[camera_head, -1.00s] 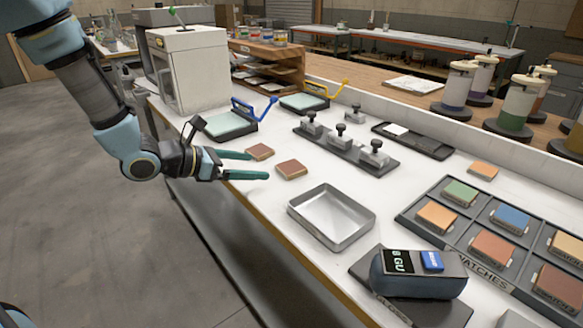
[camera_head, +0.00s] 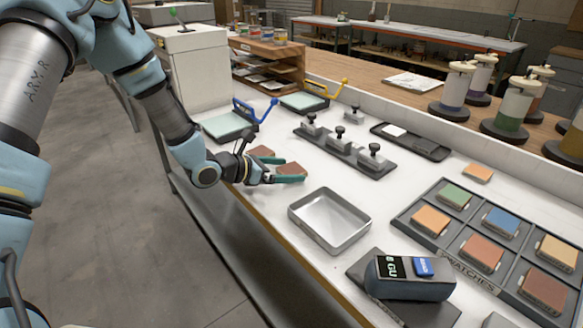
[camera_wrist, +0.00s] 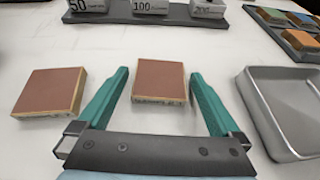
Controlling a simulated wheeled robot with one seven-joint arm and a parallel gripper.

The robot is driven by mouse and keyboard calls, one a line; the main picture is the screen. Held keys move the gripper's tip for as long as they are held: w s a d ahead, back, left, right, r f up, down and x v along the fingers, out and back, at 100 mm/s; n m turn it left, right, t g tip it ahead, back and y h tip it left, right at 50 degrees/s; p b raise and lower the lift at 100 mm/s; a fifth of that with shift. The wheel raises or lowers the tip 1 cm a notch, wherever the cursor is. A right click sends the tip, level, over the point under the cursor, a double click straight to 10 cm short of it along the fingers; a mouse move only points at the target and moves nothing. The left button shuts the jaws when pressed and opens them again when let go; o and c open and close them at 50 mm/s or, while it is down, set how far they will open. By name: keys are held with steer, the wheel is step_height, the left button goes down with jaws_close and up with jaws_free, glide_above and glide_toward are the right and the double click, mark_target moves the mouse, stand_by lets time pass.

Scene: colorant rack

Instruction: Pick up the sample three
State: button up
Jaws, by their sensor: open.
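Two reddish-brown square sample blocks lie on the white bench beside each other. I cannot read a number that tells which is sample three. The right block (camera_head: 292,168) is between my gripper's fingers in the wrist view (camera_wrist: 160,80), with a gap on both sides. The left block (camera_head: 262,151) lies outside the left finger, and shows whole in the wrist view (camera_wrist: 50,92). My gripper (camera_head: 285,173) is open, low over the bench, and holds nothing. Its two green fingers straddle the right block in the wrist view. In the head view the gripper partly hides both blocks.
An empty metal tray (camera_head: 330,243) stands close to the right of the right block. A grey weight holder (camera_head: 345,153) lies behind. A swatch tray (camera_head: 425,237) with several coloured blocks and a handheld device (camera_head: 413,283) are further right. A single orange block (camera_head: 478,173) lies beyond.

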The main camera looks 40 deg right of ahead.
steer(key=shift+c, duration=0.2)
steer(key=c, duration=1.2)
steer(key=shift+o, duration=0.2)
